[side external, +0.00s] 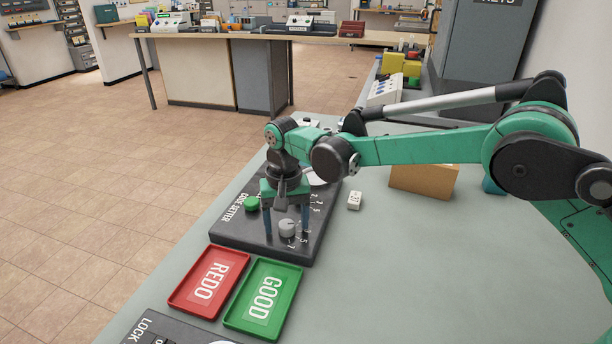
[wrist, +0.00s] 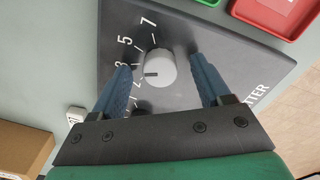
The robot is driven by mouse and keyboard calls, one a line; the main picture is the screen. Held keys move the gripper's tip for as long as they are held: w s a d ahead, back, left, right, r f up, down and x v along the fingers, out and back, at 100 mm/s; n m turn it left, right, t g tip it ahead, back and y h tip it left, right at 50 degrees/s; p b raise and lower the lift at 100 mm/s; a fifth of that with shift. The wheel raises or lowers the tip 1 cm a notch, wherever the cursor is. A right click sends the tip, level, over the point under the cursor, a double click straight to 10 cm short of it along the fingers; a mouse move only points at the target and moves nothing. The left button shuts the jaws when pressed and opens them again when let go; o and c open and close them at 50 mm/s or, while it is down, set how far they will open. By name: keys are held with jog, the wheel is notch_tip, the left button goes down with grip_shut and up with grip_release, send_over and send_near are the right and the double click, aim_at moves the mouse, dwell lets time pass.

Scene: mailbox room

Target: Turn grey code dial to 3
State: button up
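The grey code dial (side external: 287,228) sits on the dark code setter panel (side external: 232,228). In the wrist view the dial (wrist: 163,66) has a dark mark on its left side, pointing left toward the printed scale near the 3, slightly on its lower-number side. The numbers 7, 5 and 3 show there; lower ones are partly hidden by a finger. My gripper (side external: 286,237) is open above the panel, pointing down. In the wrist view its two blue fingers (wrist: 160,63) stand on either side of the dial, with visible gaps; contact is not seen.
A green button (side external: 252,203) is on the panel. A red REDO tray (side external: 188,298) and a green GOOD tray (side external: 243,316) lie in front. A small white block (side external: 354,200) and a brown box (side external: 424,194) are to the right. The grey table is clear at front right.

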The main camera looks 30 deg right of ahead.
aim_at(287, 224)
jog(key=shift+r, duration=0.1)
jog(key=shift+r, duration=2.75)
